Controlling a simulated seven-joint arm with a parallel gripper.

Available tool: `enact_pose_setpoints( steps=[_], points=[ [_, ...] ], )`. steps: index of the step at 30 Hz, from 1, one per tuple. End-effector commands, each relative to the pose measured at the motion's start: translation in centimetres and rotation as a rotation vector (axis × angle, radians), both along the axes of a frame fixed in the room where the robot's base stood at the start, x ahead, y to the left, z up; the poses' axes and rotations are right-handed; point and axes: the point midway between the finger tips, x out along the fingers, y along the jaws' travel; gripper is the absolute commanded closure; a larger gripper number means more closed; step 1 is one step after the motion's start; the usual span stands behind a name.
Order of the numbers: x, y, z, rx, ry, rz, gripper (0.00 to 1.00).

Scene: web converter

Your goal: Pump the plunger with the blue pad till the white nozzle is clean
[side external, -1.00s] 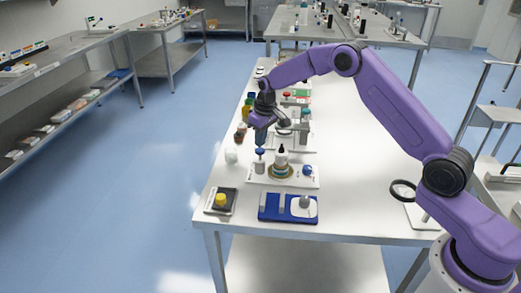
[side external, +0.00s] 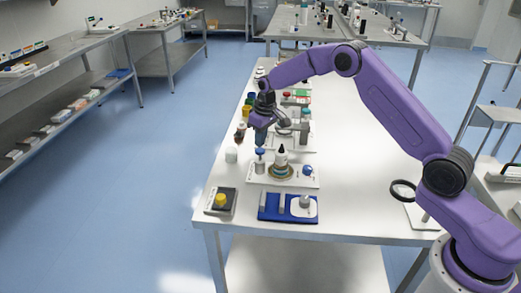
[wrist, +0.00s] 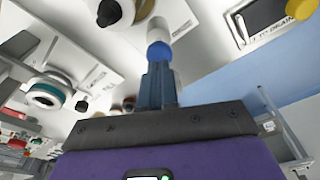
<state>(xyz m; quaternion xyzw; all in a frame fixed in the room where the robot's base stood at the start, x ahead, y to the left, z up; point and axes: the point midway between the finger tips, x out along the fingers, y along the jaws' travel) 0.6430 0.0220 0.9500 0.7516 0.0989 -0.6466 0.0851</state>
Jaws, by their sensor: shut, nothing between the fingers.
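The plunger (side external: 260,166) stands upright on a white board near the table's left side, with a blue pad (side external: 260,153) on top. My gripper (side external: 261,146) points down right above the pad, fingers shut and empty. In the wrist view the shut fingertips (wrist: 158,66) are at the blue pad (wrist: 158,50), with the white plunger body (wrist: 158,30) beyond it. I cannot tell whether they touch or just hover. I cannot make out the white nozzle for certain, nor whether it is clean.
A black-tipped bottle (side external: 281,158) stands on a round base just right of the plunger. A blue knob (side external: 308,170) is further right. A small pale cup (side external: 231,155) stands to the left. A blue tray (side external: 272,207) and a yellow button box (side external: 221,201) are in front.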

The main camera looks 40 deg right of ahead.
Motion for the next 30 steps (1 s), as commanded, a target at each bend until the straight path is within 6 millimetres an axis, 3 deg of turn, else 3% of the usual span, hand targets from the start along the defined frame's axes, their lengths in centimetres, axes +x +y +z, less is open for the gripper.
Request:
enact_pose_setpoints(
  steps=[30],
  points=[
    [0.0,0.0,-2.4,0.000,0.001,0.000,1.00]
  ],
)
